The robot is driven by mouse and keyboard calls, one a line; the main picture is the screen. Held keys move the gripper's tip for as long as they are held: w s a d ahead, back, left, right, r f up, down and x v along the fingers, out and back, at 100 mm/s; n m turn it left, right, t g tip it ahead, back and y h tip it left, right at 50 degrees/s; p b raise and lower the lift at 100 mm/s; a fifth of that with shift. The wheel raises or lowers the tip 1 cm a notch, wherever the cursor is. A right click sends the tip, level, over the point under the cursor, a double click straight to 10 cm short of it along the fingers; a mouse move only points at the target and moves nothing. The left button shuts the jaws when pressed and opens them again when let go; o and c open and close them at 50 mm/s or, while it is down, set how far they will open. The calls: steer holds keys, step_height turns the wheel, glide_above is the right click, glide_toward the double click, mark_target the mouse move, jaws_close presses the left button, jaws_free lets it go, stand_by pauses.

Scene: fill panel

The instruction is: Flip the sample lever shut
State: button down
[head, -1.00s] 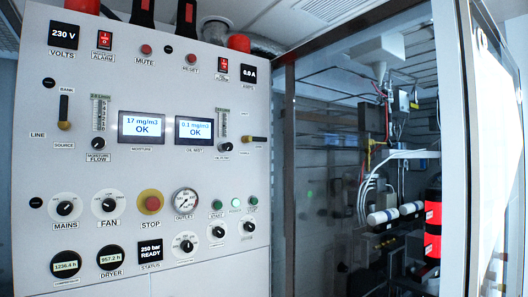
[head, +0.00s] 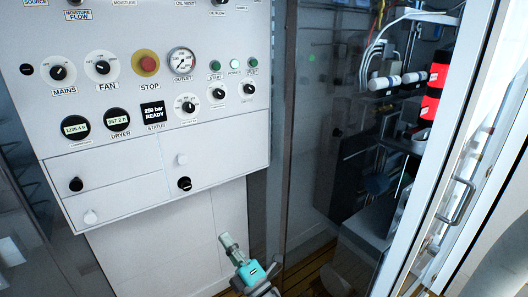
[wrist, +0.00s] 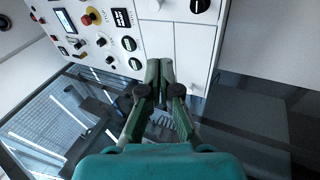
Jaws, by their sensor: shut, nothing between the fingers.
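My gripper (head: 226,240) is shut and empty in the head view, low in front of the pale wall under the control panel (head: 215,105). In the wrist view its green fingers (wrist: 160,68) are together in front of a white panel face. I cannot make out the sample lever in either current view. The upper part of the control panel is cut off by the head view's top edge. Its lower part shows the red stop button (head: 148,63), the round outlet gauge (head: 181,60) and several dials.
Below the dials, white fronts carry a black knob (head: 76,184), a second black knob (head: 184,183) and white knobs (head: 182,160). A dark glass enclosure (head: 325,130) with cylinders stands right of the panel. A framed door (head: 450,150) with a handle is farther right.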

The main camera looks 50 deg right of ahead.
steer(key=w+d+r+n+t, duration=0.1)
steer(key=w+d+r+n, duration=0.4)
steer(key=d+r, duration=0.4)
steer(key=w+d+r+n+t, duration=0.1)
steer(key=w+d+r+n, duration=0.5)
steer(key=r, duration=0.5)
steer(key=s+d+r+n+h, duration=0.1)
steer(key=d+r+n, duration=0.1)
steer(key=d+r, duration=0.3)
steer(key=s+d+r+n+h, duration=0.1)
steer(key=d+r, duration=0.4)
steer(key=r, duration=0.7)
steer(key=s+d+r+n+t+h, duration=0.1)
steer(key=d+r+n, duration=0.2)
steer(key=d+r, duration=0.3)
step_height(320, 180, up, 2)
steer(key=shift+r, duration=0.15)
steer(key=shift+s, duration=0.1)
steer(key=shift+s+a+r+x, duration=0.1)
steer(key=shift+s+r+x, duration=0.25)
steer(key=shift+x, duration=1.75)
steer(key=shift+s+a+r+x, duration=0.1)
steer(key=shift+s+r+x, duration=0.3)
steer(key=shift+x, duration=1.75)
steer(key=shift+s+r+x, duration=0.3)
steer(key=shift+r+x, duration=0.05)
steer(key=shift+x, duration=1.75)
